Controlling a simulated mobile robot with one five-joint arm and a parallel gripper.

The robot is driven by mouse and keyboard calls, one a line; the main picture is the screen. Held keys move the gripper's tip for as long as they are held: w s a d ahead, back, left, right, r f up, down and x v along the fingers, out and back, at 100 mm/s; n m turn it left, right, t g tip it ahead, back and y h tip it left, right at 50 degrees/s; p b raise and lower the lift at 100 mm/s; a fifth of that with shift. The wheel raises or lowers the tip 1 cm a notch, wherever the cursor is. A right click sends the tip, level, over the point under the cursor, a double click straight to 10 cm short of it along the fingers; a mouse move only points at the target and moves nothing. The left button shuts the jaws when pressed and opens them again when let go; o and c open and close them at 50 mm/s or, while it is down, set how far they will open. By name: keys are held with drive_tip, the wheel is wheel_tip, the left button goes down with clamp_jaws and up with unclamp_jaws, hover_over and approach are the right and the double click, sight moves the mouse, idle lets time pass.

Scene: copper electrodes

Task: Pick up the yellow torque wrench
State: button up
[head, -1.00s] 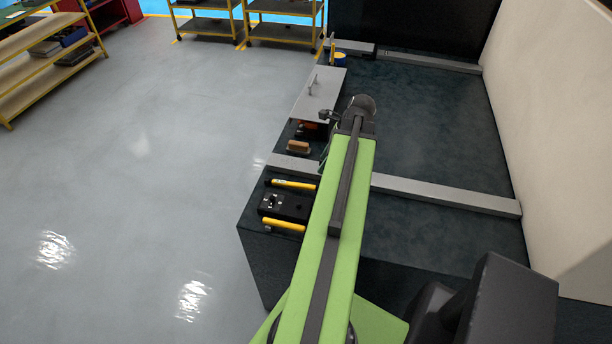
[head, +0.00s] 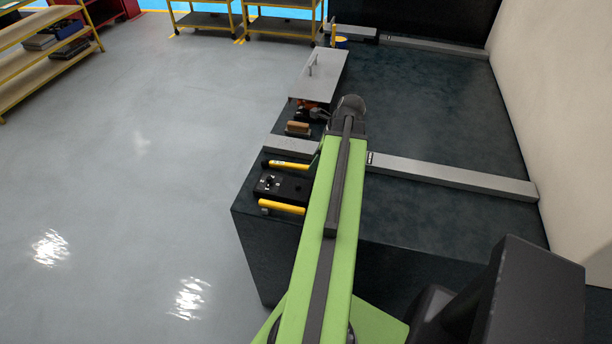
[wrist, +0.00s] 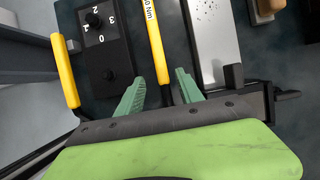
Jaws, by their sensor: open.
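The yellow torque wrench (wrist: 155,45) lies on the dark bench top, with an "Nm" marking on its yellow handle and a dark end. My gripper (wrist: 160,77) is open in the wrist view, with one green finger on either side of the wrench's dark end. I cannot tell whether the fingers touch it. In the head view the wrench (head: 290,164) lies between a black box and a grey bar. My arm hides most of the gripper and part of the wrench there.
The black box (wrist: 97,45) with number markings lies left of the wrench, and a second yellow-handled tool (wrist: 64,72) lies beyond it. The grey bar (wrist: 210,45) is close on the right. A wooden-topped brush-like object (head: 298,127) and a grey plate (head: 320,75) lie farther back.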

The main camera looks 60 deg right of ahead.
sight(304, 171)
drive_tip(key=b+x, duration=0.5)
drive_tip(key=shift+w+d+f, duration=0.1)
drive_tip(key=shift+d+f, duration=0.05)
drive_tip(key=shift+d, duration=0.05)
clamp_jaws()
idle(1.2)
